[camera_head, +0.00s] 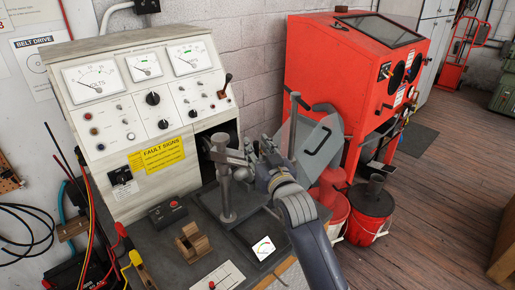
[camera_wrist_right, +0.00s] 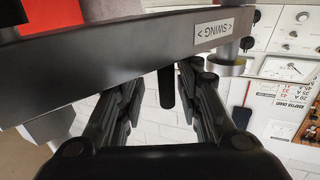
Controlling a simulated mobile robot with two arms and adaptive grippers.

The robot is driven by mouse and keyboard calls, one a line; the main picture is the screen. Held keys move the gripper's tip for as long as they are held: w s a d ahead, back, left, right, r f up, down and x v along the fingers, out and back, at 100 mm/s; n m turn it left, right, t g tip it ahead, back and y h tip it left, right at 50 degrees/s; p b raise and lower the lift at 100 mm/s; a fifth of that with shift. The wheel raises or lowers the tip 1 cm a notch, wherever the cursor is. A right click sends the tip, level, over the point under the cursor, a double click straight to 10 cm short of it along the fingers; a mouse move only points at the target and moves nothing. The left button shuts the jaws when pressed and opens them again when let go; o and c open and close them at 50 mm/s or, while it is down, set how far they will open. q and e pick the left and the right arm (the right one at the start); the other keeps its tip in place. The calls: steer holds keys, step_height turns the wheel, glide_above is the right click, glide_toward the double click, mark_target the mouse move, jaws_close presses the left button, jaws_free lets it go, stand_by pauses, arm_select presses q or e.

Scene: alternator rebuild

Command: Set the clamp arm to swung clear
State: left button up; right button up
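The clamp arm (camera_head: 226,153) is a grey metal bar on top of an upright post (camera_head: 226,195) on the bench. In the right wrist view the clamp arm (camera_wrist_right: 120,62) is a wide dark bar close across the picture, with a "SWING" label (camera_wrist_right: 214,30). A dark round peg (camera_wrist_right: 166,88) hangs below the bar. My right gripper (camera_head: 256,147) is just right of the clamp arm. In the wrist view its fingers (camera_wrist_right: 160,85) are apart, one on each side of the peg, with gaps visible. My left gripper is not in view.
A test panel with gauges (camera_head: 145,68) stands behind the post. A clear shield with a black handle (camera_head: 318,140) and an upright lever (camera_head: 294,120) stand to the right. A red cabinet (camera_head: 325,60) stands beyond.

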steer(key=shift+s+a, duration=0.1)
steer(key=shift+s, duration=0.2)
steer(key=v, duration=1.1)
steer(key=shift+s+d, duration=0.2)
steer(key=shift+d, duration=0.05)
steer(key=shift+f, duration=0.1)
